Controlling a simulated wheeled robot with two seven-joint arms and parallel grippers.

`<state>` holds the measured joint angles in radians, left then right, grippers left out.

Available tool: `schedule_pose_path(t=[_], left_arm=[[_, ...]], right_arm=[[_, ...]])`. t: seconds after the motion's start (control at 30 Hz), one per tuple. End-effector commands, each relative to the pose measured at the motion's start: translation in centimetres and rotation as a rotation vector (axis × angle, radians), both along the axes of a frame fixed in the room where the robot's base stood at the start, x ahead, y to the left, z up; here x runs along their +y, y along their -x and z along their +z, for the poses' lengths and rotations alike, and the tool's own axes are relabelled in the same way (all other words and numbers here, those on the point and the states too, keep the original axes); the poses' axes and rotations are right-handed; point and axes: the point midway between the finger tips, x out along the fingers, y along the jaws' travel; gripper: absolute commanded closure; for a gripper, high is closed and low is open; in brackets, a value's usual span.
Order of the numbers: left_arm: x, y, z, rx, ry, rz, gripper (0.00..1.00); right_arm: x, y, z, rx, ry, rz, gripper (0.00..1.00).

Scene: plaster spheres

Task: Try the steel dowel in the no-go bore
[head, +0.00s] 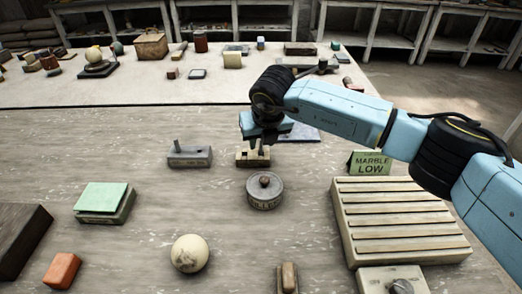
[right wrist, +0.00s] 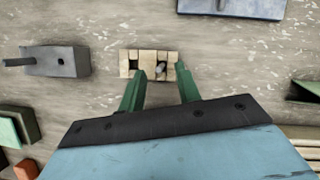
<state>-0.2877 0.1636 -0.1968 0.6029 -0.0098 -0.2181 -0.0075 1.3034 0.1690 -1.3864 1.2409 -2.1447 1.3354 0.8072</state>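A pale block with two bores (head: 243,160) sits mid-table under my right gripper. In the right wrist view the block (right wrist: 126,69) shows a dark, empty bore on the left. A short grey steel dowel (right wrist: 160,70) stands at the right-hand bore; how deep it sits I cannot tell. Which bore is the no-go one is not readable. My right gripper (head: 259,151) is low over the block. In the right wrist view its green fingers (right wrist: 161,72) are spread either side of the dowel, with gaps. My left gripper is not in view.
A grey block with an upright peg (head: 189,159) stands left of the pale block. A round weight (head: 265,191) is just in front. A slatted rack (head: 400,220) and a green "MARBLE LOW" sign (head: 370,163) are right. A plaster sphere (head: 189,253) lies nearer.

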Motion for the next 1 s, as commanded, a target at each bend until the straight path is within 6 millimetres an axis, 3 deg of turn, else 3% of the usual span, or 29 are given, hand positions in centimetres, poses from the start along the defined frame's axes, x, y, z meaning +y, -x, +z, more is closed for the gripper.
schedule_pose_path(t=[0.13, 0.4, 0.67, 1.0], left_arm=[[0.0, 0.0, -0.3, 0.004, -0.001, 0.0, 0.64], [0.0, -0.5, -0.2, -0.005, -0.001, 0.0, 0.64], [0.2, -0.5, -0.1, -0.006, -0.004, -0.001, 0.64], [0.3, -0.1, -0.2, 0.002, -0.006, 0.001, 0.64]], right_arm=[[0.1, -0.7, -1.6, 0.001, 0.0, -0.002, 0.67], [0.2, -0.8, -1.8, -0.001, 0.0, 0.0, 0.67], [0.1, -0.8, -1.8, -0.001, 0.0, -0.001, 1.0], [0.1, -0.8, -1.6, -0.001, -0.001, -0.001, 1.0]])
